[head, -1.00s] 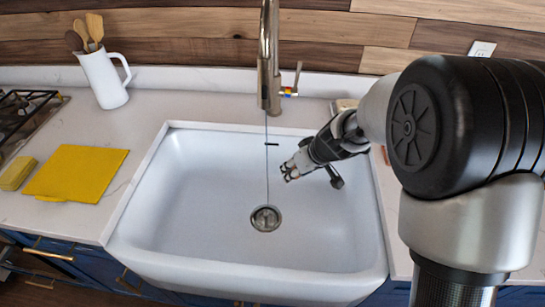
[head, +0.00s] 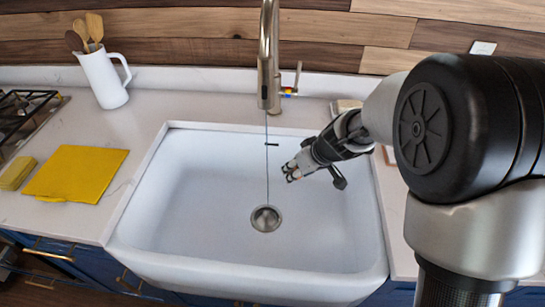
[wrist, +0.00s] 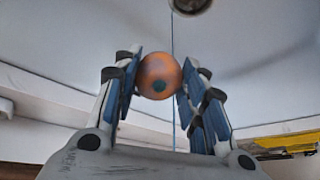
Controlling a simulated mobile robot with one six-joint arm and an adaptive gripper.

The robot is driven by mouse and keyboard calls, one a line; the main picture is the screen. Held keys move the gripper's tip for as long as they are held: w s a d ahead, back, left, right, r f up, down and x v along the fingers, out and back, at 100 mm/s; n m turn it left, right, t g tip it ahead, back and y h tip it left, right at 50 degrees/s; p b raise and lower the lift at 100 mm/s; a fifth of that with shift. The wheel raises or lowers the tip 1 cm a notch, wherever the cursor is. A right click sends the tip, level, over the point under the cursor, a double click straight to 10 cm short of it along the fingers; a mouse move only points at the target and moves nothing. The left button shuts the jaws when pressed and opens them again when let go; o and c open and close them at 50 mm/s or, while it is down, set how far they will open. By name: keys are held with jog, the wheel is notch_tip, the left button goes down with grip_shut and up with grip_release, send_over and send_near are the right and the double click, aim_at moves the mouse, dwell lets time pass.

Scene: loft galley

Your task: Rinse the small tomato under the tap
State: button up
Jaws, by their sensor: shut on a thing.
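My gripper (head: 289,172) is over the right half of the white sink. In the wrist view its fingers (wrist: 158,82) are shut on the small tomato (wrist: 158,76), a round orange-red thing with a dark spot. The tomato is too small to make out in the head view. The tap (head: 269,60) is a tall metal faucet at the back of the sink. A thin stream of water (head: 267,170) falls from it to the drain (head: 266,218). In the head view the gripper is to the right of the stream, apart from it.
The white sink (head: 180,225) is otherwise empty. On the left counter are a yellow board (head: 76,173), a yellow sponge (head: 15,174) and a white jug (head: 103,80) with wooden utensils. A stove (head: 25,115) is at the far left. A small dish (head: 345,106) sits behind my arm.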

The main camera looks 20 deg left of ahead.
jog(key=shift+s+d+r, duration=0.35)
jog(key=shift+d+r, duration=0.2)
jog(key=shift+d, duration=0.1)
jog(key=shift+s+d+r, duration=0.4)
jog(key=shift+d+r, duration=0.2)
jog(key=shift+s+d+r, duration=0.35)
jog(key=shift+d+r, duration=0.2)
jog(key=shift+d, duration=0.1)
